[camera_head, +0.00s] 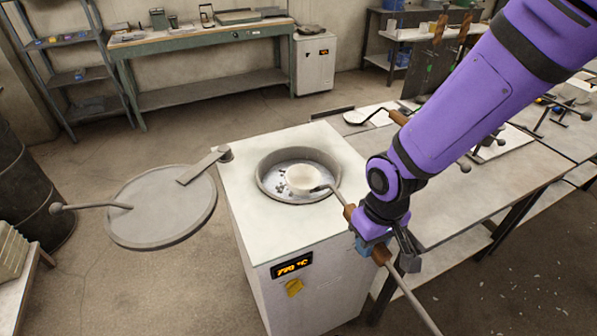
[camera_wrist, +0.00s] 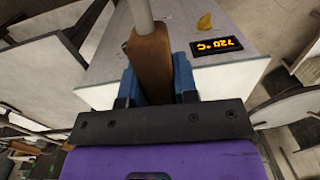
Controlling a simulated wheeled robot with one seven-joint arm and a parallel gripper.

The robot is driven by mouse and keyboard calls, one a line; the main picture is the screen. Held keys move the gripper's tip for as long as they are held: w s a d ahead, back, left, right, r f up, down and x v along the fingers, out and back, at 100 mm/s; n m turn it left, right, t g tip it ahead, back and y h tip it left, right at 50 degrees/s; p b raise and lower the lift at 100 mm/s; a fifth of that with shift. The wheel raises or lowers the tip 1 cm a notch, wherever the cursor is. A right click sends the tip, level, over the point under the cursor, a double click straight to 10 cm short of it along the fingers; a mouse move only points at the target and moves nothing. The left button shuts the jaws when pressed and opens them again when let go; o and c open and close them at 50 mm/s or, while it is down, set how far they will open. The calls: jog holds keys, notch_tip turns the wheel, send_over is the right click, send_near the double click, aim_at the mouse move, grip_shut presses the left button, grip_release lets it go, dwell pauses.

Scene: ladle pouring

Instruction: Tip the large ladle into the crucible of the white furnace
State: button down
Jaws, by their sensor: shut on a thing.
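The white furnace (camera_head: 300,250) stands at the centre with its round top opening (camera_head: 268,183) uncovered. The ladle's pale bowl (camera_head: 303,178) is over or inside this opening; I cannot tell how deep or how far it is tilted. Dark bits lie around the bowl. My gripper (camera_head: 376,250) is shut on the brown grip of the ladle's long handle, to the right of the furnace's front corner. In the wrist view the brown grip (camera_wrist: 151,65) sits between the blue fingers. The crucible's inside is mostly hidden by the bowl.
The round lid (camera_head: 150,225) is swung out to the left on its arm. A second ladle (camera_head: 355,117) lies on the table (camera_head: 445,205) right of the furnace. A display (camera_head: 291,265) glows on the furnace front. A green workbench (camera_head: 190,48) stands behind.

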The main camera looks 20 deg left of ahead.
jog(key=shift+s+a, duration=0.1)
jog(key=shift+a, duration=0.05)
jog(key=shift+r, duration=2.5)
